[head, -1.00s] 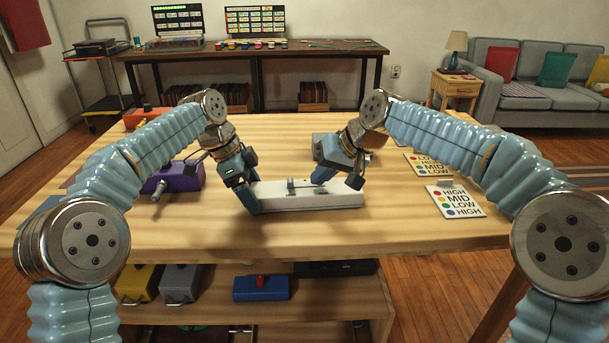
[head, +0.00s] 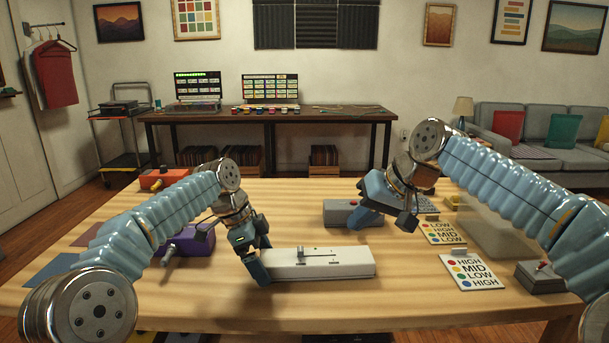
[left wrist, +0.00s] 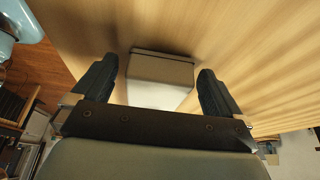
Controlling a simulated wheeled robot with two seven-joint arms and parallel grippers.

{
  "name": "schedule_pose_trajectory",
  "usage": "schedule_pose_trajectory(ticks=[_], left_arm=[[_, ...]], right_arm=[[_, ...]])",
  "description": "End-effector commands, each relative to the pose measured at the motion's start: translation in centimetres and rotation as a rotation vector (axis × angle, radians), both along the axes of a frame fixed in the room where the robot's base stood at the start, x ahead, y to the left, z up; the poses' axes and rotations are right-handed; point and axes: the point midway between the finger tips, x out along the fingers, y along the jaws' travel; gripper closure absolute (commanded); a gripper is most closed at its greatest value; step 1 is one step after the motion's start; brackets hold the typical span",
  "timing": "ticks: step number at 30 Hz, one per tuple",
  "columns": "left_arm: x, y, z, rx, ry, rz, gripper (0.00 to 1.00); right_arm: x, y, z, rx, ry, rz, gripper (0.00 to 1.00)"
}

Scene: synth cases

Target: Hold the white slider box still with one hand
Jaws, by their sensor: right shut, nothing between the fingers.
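The white slider box (head: 345,268) lies flat on the wooden table, with a small grey slider (head: 301,253) in a slot on its top. My left gripper (head: 257,268) is at the box's left end. In the left wrist view the box's end (left wrist: 160,92) lies between the two fingers (left wrist: 158,88), with a visible gap at the left finger; the right finger is close to the box, and I cannot tell whether it touches. My right gripper (head: 360,216) is shut and empty, behind and above the box's right part, apart from it.
A grey box with a red button (head: 340,212) is behind the right gripper. A purple box (head: 190,244) is to the left. Label cards (head: 470,271) and a grey switch box (head: 541,276) lie to the right. The table front is clear.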

Motion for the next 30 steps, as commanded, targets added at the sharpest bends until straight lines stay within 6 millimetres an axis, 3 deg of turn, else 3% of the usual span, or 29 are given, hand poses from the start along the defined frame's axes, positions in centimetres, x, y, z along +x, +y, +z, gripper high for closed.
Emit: schedule_pose_trajectory(ticks=[7,15,21,30], left_arm=[[0.0,0.2,0.4,0.0,-0.001,0.0,0.0],[0.0,2.0,4.8,-0.001,-0.004,0.002,0.0],[-0.1,2.7,6.6,0.0,-0.001,-0.001,0.0],[-0.1,2.9,6.9,0.0,0.0,0.0,0.0]], right_arm=[[0.0,0.0,0.0,0.0,0.0,0.0,1.0],[0.0,0.0,0.0,0.0,0.0,0.0,1.0],[0.0,0.0,0.0,0.0,0.0,0.0,1.0],[0.0,0.0,0.0,0.0,0.0,0.0,1.0]])
